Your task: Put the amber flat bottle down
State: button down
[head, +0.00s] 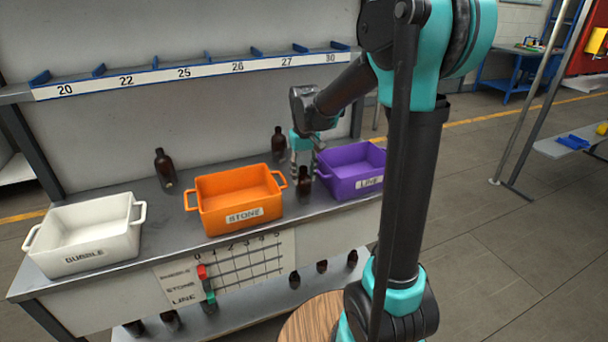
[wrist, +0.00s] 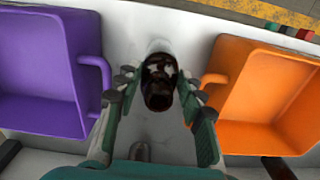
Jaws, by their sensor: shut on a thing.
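The amber flat bottle (head: 304,184) is dark brown and roughly upright between the orange crate (head: 238,200) and the purple crate (head: 350,172), low over the grey bench top. My gripper (head: 303,160) is above it, shut on it. In the wrist view, the bottle (wrist: 159,84) shows between the two fingers of my gripper (wrist: 160,94), apart from both crates. Whether its base touches the bench cannot be told.
A white crate (head: 84,236) stands at the bench's left. Other dark bottles stand behind the orange crate (head: 165,168) and behind the gap (head: 279,143). Several more are on the lower shelf. The gap between the orange and purple crates is narrow.

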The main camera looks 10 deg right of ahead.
jog(key=shift+f, duration=0.15)
jog(key=c, duration=1)
grip_release()
jog(key=shift+o, duration=0.2)
